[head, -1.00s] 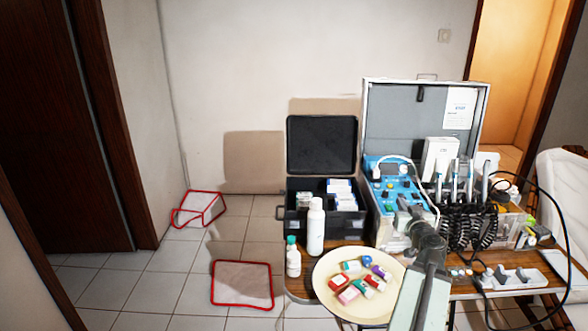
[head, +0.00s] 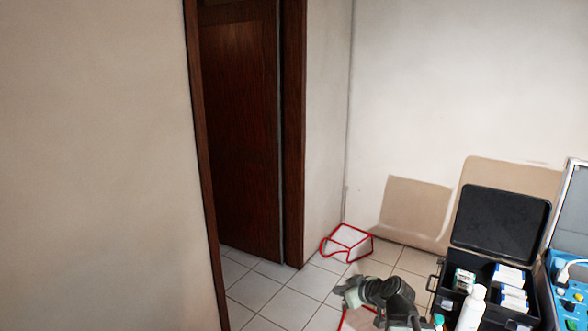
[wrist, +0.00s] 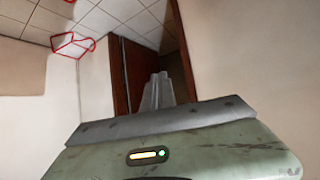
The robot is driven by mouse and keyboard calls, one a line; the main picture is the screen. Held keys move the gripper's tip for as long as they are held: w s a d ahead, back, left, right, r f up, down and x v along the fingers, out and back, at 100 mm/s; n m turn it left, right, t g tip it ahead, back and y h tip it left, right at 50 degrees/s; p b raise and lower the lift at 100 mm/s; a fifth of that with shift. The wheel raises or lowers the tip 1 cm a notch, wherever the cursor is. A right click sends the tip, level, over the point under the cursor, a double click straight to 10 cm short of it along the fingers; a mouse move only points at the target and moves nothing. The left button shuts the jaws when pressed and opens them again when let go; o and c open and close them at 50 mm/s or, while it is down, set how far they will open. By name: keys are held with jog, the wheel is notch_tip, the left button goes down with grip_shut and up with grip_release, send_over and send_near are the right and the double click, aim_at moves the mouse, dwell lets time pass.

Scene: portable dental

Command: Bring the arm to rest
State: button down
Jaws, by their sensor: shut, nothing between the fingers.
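My gripper (wrist: 160,78) shows in the wrist view with its two fingers together and nothing between them. It points toward the dark brown door and its frame, with the tiled floor at the top of that picture. In the head view my arm is at the bottom, right of centre, over the floor and just left of the open black case. The arm is bent and free of any object. The fingertips are hard to make out in the head view.
The black case (head: 500,225) with small boxes and a white bottle (head: 472,308) stand at the right. A dark door (head: 240,130) is left of centre. Tiled floor (head: 265,295) lies clear before it.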

jog(key=s+a+f+g+h+p, duration=0.1)
jog(key=s+a+f+g+h, duration=0.1)
jog(key=s+a+f+g, duration=0.4)
jog(key=s+d+f+m+g+h, duration=0.2)
jog(key=s+d+m+g+h, duration=0.1)
jog(key=s+d+m, duration=0.4)
jog(key=s, duration=0.2)
jog(key=shift+s+d+f+h, duration=0.2)
jog(key=shift+s+h, duration=0.1)
jog(key=shift+h, duration=0.1)
jog(key=shift+d, duration=0.1)
